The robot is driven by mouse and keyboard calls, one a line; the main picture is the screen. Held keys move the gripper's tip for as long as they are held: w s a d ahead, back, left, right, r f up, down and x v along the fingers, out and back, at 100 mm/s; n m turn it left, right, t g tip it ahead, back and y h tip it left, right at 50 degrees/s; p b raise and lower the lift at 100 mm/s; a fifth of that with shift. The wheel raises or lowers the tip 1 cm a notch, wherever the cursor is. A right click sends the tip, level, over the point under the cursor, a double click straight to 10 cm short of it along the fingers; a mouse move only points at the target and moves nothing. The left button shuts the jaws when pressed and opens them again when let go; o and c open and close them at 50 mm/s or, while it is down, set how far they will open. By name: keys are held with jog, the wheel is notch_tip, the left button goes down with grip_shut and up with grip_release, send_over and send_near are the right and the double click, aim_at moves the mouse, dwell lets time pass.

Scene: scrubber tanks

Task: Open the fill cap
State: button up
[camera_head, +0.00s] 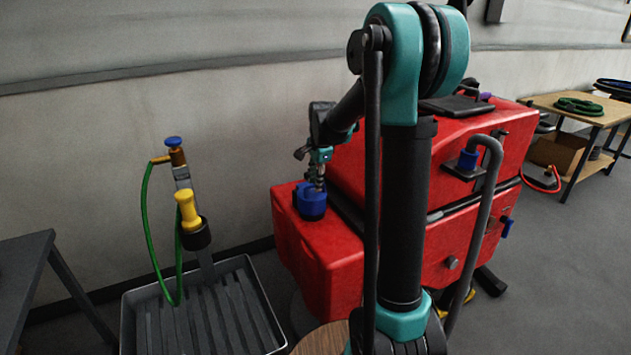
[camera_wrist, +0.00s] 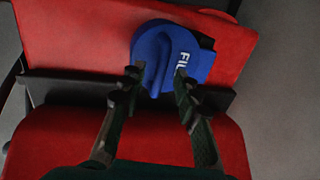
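The blue fill cap (camera_head: 311,204) sits on the low red front part of the scrubber machine (camera_head: 325,262). My gripper (camera_head: 318,184) points down at the cap from just above it. In the wrist view the cap (camera_wrist: 158,48) has white lettering starting "FIL", partly cut off. My gripper (camera_wrist: 157,77) has its two dark fingers spread apart, with the tips over the cap's near part and blue surface between them. I cannot tell whether the fingertips touch the cap. The cap appears seated and closed.
A dark table (camera_head: 25,268) is at far left. A wooden table (camera_head: 545,101) stands at far right. Floor is clear at right.

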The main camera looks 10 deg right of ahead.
jog(key=shift+c, duration=0.3)
grip_shut()
